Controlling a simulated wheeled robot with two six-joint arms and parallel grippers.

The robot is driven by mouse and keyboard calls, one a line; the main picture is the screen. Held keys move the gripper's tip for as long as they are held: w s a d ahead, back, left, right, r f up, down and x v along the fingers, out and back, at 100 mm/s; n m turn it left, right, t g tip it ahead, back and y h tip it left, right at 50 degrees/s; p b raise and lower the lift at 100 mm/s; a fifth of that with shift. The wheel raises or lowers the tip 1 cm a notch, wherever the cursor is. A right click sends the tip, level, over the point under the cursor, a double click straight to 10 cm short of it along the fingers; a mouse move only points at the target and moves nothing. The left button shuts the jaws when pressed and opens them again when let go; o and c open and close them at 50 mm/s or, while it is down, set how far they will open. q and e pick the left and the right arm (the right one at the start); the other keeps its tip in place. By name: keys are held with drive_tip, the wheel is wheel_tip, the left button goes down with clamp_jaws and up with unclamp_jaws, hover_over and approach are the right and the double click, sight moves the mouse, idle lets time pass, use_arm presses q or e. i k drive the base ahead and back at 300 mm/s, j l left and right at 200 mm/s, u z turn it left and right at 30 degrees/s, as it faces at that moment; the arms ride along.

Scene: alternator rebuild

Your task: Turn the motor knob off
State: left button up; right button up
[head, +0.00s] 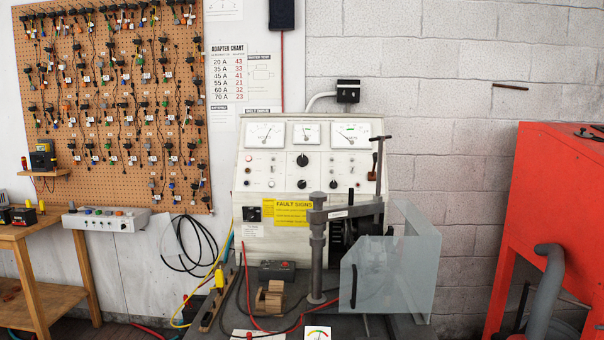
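The white test bench panel (270,170) stands in the middle of the head view, with three gauges across its top. A larger black knob (302,160) sits below the middle gauge. Smaller black knobs show lower down, one at the centre (302,184) and one to its right (333,184). A black switch or socket (253,214) is at the lower left of the panel, beside a yellow sign (293,213). The labels are too small to read, so I cannot tell which knob is the motor knob or how it is set. Neither of my grippers is in view.
A grey clamp post (317,250) and a clear guard (415,262) stand in front of the panel's lower right. Cables and a wooden block (270,298) lie on the bench top. A wooden table (30,240) is at left, a red cabinet (550,215) at right.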

sight(301, 184)
drive_tip(key=i+l+z, duration=0.1)
drive_tip(key=i+l, duration=0.9)
